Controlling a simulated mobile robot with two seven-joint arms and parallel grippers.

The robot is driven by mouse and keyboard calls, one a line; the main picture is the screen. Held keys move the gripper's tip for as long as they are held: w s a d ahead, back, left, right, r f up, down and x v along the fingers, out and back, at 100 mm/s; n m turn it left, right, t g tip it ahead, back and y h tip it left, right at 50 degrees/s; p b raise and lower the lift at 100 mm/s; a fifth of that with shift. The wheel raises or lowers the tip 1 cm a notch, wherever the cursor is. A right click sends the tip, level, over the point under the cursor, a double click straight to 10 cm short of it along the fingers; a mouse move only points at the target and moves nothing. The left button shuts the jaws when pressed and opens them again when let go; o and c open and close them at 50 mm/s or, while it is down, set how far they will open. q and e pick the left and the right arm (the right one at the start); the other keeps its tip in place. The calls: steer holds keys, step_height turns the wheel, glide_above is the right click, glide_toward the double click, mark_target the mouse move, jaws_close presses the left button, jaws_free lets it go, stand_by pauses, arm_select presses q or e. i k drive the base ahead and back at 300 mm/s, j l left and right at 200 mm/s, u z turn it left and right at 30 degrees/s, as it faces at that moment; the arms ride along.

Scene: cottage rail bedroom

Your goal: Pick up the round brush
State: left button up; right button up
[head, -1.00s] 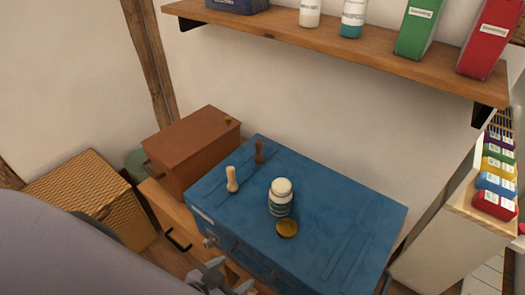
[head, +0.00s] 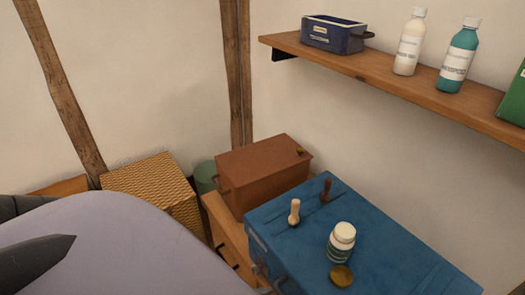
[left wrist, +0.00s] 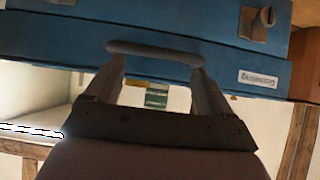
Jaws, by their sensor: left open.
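The blue case (head: 385,250) carries a small light-wood piece with a rounded end (head: 294,212) and a dark brown upright piece (head: 326,190). I cannot tell for certain which of these is the round brush. A white jar (head: 341,243) and a round gold lid (head: 341,276) are also on the case. In the left wrist view, my left gripper (left wrist: 158,75) is open at the case's front side, its fingertips near the two ends of the dark handle (left wrist: 155,51). No brush shows between the fingers. My right gripper is not in view.
A brown box (head: 262,172) stands behind the case, with a wicker box (head: 152,190) and a green bin (head: 205,176) to its left. A wall shelf (head: 385,82) with a dark blue bin (head: 335,33) and bottles overhangs at upper right.

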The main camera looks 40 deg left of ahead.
mark_target(325, 198)
steer(key=k+j+z, duration=0.1)
steer(key=j+z, duration=0.25)
steer(key=k+j+z, duration=0.15)
steer(key=j+z, duration=0.15)
steer(key=k+j+z, duration=0.2)
steer(key=j+z, duration=0.15)
steer(key=k+j+z, duration=0.2)
steer(key=z, duration=0.15)
